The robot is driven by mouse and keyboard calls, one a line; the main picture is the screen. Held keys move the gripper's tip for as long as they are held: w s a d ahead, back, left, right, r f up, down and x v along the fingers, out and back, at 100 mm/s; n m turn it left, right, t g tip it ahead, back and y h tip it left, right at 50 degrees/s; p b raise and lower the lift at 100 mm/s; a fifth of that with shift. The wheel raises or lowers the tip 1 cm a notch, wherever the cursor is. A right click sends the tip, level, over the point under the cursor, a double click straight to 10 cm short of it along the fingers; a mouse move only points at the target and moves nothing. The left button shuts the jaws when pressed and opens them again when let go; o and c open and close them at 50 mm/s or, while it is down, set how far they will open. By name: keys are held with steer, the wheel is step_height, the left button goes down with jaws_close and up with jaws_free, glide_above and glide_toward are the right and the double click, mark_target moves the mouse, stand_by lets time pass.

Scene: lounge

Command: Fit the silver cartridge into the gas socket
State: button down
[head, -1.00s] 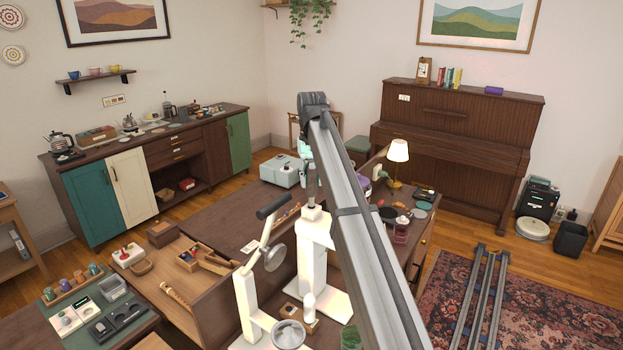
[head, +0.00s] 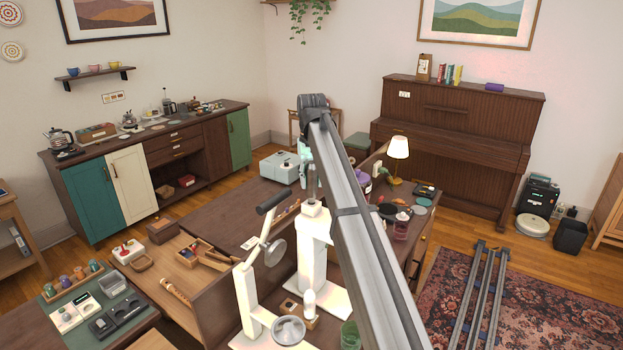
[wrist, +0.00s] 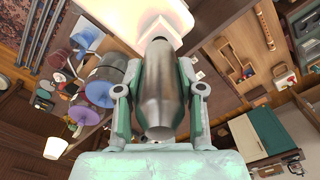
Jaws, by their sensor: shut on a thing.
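The silver cartridge (wrist: 158,112) is a smooth metal cylinder with a tapered neck. My gripper (wrist: 160,92) is shut on it, one teal and grey finger on each side. The neck points at the cream-white stand (wrist: 135,18) at the top of the wrist view. In the head view the cartridge (head: 312,182) is upright just above the top of the white column (head: 313,250), partly behind my arm. The gas socket itself is hidden, and I cannot tell whether the neck touches the column. My gripper is mostly hidden behind the arm there.
A smaller white stand with a dark handle (head: 271,204) and a round glass dish (head: 288,330) is left of the column. A white bottle (head: 309,302) and a green glass (head: 350,336) stand near its foot. A lamp (head: 398,150) stands behind to the right.

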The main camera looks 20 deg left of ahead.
mark_target(311, 164)
steer(key=shift+f, duration=0.8)
steer(key=c, duration=0.6)
jaws_free()
steer(key=shift+c, duration=0.2)
steer(key=shift+r, duration=3)
